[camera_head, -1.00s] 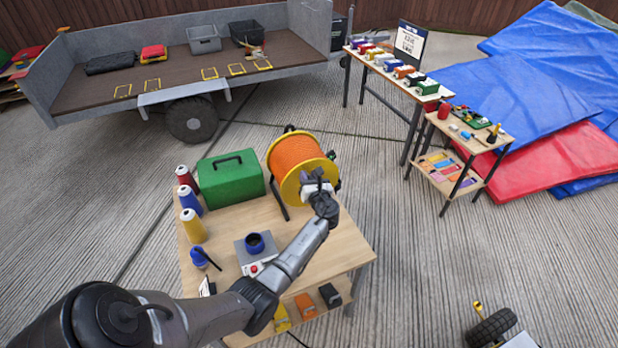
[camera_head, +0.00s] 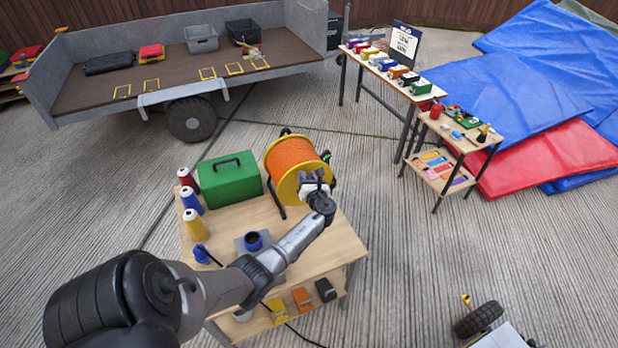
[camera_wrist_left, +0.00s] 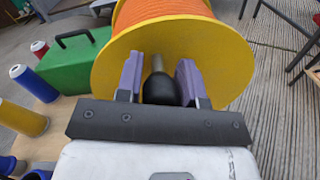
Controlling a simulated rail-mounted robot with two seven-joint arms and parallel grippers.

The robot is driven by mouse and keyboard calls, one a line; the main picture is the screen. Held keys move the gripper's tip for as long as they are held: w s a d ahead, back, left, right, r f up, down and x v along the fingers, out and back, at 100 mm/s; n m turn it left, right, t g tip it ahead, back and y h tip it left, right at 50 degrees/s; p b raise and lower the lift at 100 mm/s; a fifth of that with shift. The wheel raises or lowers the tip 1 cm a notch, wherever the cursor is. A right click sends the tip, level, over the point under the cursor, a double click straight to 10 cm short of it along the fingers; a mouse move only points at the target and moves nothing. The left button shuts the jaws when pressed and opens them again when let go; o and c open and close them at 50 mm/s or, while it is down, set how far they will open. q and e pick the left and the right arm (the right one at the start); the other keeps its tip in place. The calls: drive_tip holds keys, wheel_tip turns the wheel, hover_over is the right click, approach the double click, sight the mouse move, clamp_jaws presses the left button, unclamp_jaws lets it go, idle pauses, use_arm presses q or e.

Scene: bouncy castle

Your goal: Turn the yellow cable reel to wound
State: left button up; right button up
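The yellow cable reel (camera_head: 282,188) stands on the wooden table, wound with orange cable (camera_head: 292,157). Its yellow flange faces my left arm and fills the upper part of the left wrist view (camera_wrist_left: 232,60). My left gripper (camera_head: 314,180) is at the front of this flange. In the left wrist view, its two purple fingers (camera_wrist_left: 160,80) stand on both sides of the reel's black crank knob (camera_wrist_left: 160,90) and appear to touch it. A metal pin shows behind the knob. The gripper partly hides the flange in the head view. My right gripper is not in view.
A green case (camera_head: 230,176) stands left of the reel. Red, blue and yellow spools (camera_head: 195,225) line the table's left edge, near a blue cup-like part (camera_head: 254,241). A shelf below holds small boxes (camera_head: 302,299). Open floor lies right of the table.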

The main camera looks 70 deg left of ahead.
use_arm(q)
drive_tip(key=o, duration=0.4)
drive_tip(key=shift+d, duration=0.1)
drive_tip(key=shift+d, duration=0.3)
drive_tip(key=d+p, duration=0.1)
drive_tip(key=d, duration=0.7)
drive_tip(key=d+p, duration=0.1)
drive_tip(key=d, duration=0.4)
drive_tip(key=shift+s+p, duration=0.3)
drive_tip(key=shift+s, duration=0.1)
